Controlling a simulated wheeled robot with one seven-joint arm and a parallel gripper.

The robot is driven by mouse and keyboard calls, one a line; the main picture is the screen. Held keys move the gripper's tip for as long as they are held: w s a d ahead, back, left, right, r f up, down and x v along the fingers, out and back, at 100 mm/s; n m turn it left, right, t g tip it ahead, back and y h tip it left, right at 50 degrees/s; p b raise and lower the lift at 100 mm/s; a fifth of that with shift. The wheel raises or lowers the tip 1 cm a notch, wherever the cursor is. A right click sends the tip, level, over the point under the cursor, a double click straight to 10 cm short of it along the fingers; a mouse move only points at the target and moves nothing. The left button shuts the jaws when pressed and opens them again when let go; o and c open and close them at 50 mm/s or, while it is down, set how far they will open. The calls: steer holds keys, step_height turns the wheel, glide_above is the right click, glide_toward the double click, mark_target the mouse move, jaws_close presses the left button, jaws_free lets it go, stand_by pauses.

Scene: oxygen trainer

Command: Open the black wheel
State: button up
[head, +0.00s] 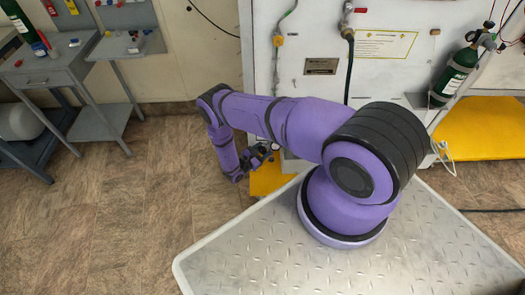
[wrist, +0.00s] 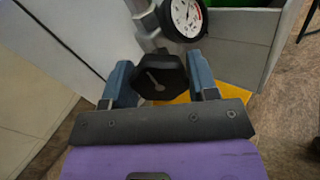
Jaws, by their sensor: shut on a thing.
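The black wheel (wrist: 158,76) shows in the middle of the wrist view, on the end of a grey metal fitting (wrist: 146,24). My gripper (wrist: 161,84) has its two blue-grey fingers on either side of the wheel and is shut on it. In the head view, my gripper (head: 258,156) is low beside the white cabinet, at the end of my purple arm. The wheel is too small and covered to make out clearly there.
A round pressure gauge (wrist: 186,17) sits just above the wheel. A green cylinder (head: 453,78) is at the right. A grey table (head: 50,75) stands at the left, with open floor before it.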

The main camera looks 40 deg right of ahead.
steer(key=n, duration=0.4)
steer(key=shift+a+n, duration=0.1)
steer(key=shift+n, duration=0.2)
steer(key=n, duration=0.4)
steer(key=shift+n, duration=0.3)
steer(key=n, duration=0.4)
steer(key=shift+n, duration=0.3)
steer(key=n, duration=1.8)
steer(key=shift+n, duration=1.8)
